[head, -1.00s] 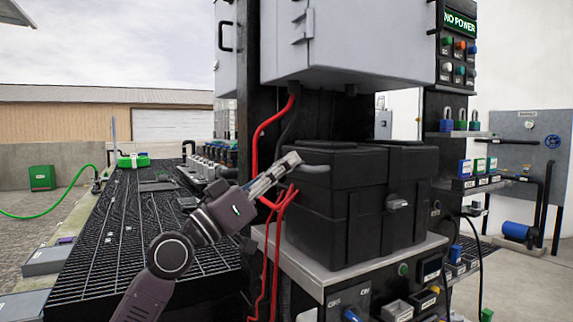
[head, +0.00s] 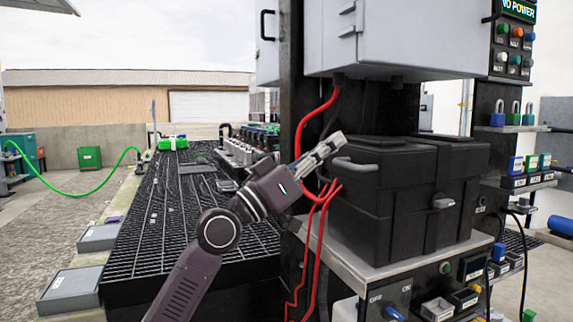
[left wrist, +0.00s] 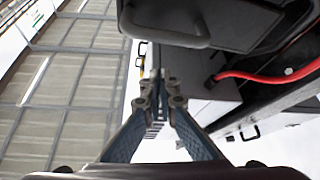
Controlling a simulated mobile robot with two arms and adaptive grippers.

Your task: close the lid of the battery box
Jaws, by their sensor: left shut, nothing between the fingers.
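The black battery box (head: 410,222) stands on a metal shelf at centre right in the head view. Its black lid (head: 375,150) lies level across the top, with no clear gap at the seam. A grey handle (head: 357,166) is on the lid's left side, and a grey latch (head: 443,201) is on the box's right face. My left gripper (head: 338,139) is shut and empty, close beside the handle; I cannot tell if they touch. In the left wrist view its fingertips (left wrist: 161,84) are together below the dark handle (left wrist: 160,35). My right gripper is out of view.
Red cables (head: 319,215) hang at the box's left side, close to my left gripper. A grey cabinet (head: 400,40) overhangs the box. A black grating deck (head: 170,225) lies to the left. The metal shelf's edge (head: 345,263) runs below the box.

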